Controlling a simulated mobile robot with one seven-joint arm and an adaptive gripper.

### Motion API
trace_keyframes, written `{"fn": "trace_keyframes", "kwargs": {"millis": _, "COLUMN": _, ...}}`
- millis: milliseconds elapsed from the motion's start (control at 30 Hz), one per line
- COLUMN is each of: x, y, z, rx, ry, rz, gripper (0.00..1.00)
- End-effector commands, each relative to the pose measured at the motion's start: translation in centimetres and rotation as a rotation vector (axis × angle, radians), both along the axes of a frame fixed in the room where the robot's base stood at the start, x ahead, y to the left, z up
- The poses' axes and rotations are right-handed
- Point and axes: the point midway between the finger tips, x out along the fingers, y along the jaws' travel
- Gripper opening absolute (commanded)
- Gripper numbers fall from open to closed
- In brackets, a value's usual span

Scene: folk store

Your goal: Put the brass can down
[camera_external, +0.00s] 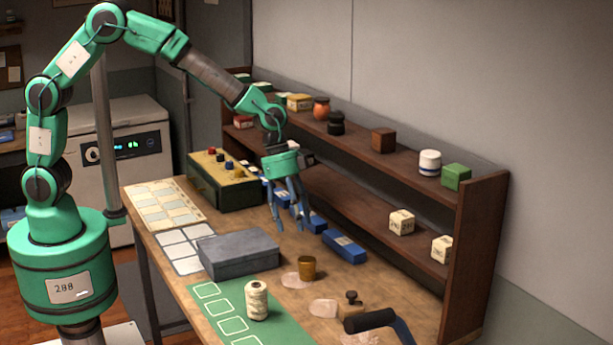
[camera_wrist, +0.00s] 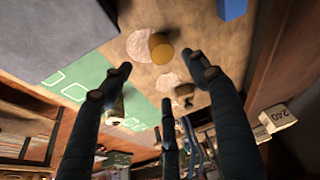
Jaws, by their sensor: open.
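The brass can (camera_external: 307,268) stands upright on the wooden table, at the edge of a pale round patch (camera_external: 291,280). It also shows in the wrist view (camera_wrist: 160,46), beside the pale patch (camera_wrist: 140,46). My gripper (camera_external: 290,222) is above the table, behind and to the left of the can in the external view, apart from it. Its three dark fingers are spread in the wrist view (camera_wrist: 165,85), with nothing held between them.
A grey box (camera_external: 238,255) lies left of the can. A cream spool (camera_external: 257,300) stands on a green mat (camera_external: 225,318). A stamp-like block (camera_external: 351,304) and blue boxes (camera_external: 344,247) are nearby. A wooden shelf (camera_external: 385,160) with small goods runs along the back.

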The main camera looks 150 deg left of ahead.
Motion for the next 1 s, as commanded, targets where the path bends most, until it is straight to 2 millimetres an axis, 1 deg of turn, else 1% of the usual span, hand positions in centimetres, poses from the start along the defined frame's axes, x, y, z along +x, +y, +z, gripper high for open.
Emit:
{"fn": "trace_keyframes", "kwargs": {"millis": 433, "x": 0.1, "y": -0.1, "z": 0.1, "rx": 0.000, "ry": 0.000, "rz": -0.001, "gripper": 0.60}}
{"fn": "trace_keyframes", "kwargs": {"millis": 567, "x": 0.7, "y": -0.9, "z": 0.9, "rx": 0.003, "ry": -0.001, "rz": -0.006, "gripper": 0.60}}
{"fn": "trace_keyframes", "kwargs": {"millis": 667, "x": 1.8, "y": -2.6, "z": 2.2, "rx": 0.004, "ry": -0.001, "rz": -0.017, "gripper": 0.60}}
{"fn": "trace_keyframes", "kwargs": {"millis": 767, "x": 3.2, "y": -5.5, "z": 4.1, "rx": 0.007, "ry": 0.001, "rz": -0.034, "gripper": 0.60}}
{"fn": "trace_keyframes", "kwargs": {"millis": 867, "x": 5.0, "y": -9.3, "z": 6.7, "rx": 0.009, "ry": 0.000, "rz": -0.053, "gripper": 0.60}}
{"fn": "trace_keyframes", "kwargs": {"millis": 900, "x": 5.6, "y": -11.2, "z": 7.7, "rx": 0.010, "ry": 0.001, "rz": -0.062, "gripper": 0.60}}
{"fn": "trace_keyframes", "kwargs": {"millis": 967, "x": 6.5, "y": -14.0, "z": 9.4, "rx": 0.013, "ry": 0.001, "rz": -0.077, "gripper": 0.60}}
{"fn": "trace_keyframes", "kwargs": {"millis": 1000, "x": 7.0, "y": -16.0, "z": 10.5, "rx": 0.015, "ry": 0.002, "rz": -0.085, "gripper": 0.60}}
